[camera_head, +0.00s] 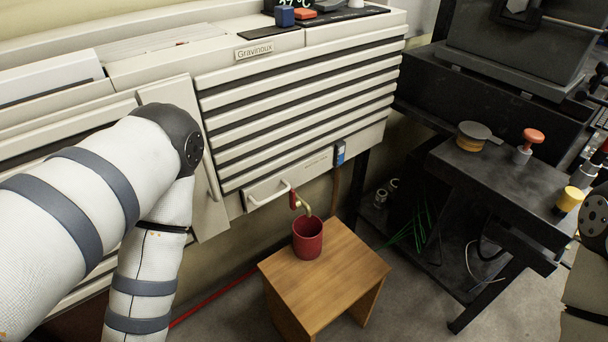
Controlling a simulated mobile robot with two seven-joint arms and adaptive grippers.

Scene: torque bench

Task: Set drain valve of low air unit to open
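The low air unit (295,95) is a cream cabinet with dark slots and a "Gravinoux" label. Below the slots, its lower panel carries a pale bar handle (268,196). A small drain valve (295,201) with a red handle and a brass spout sits right of that bar. The red handle looks roughly upright; I cannot tell its exact setting. The spout points down over a red cup (307,240). My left arm covers the unit's left part and leaves the picture at the bottom; its gripper is not in view. My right gripper is also not in view.
The red cup stands on a small wooden stool (345,262). A blue-and-white item (340,153) is on the unit's lower right. A dark bench (500,175) at right bears a red-topped stamp-like item (532,138) and a yellow container (570,198). A red hose lies on the floor.

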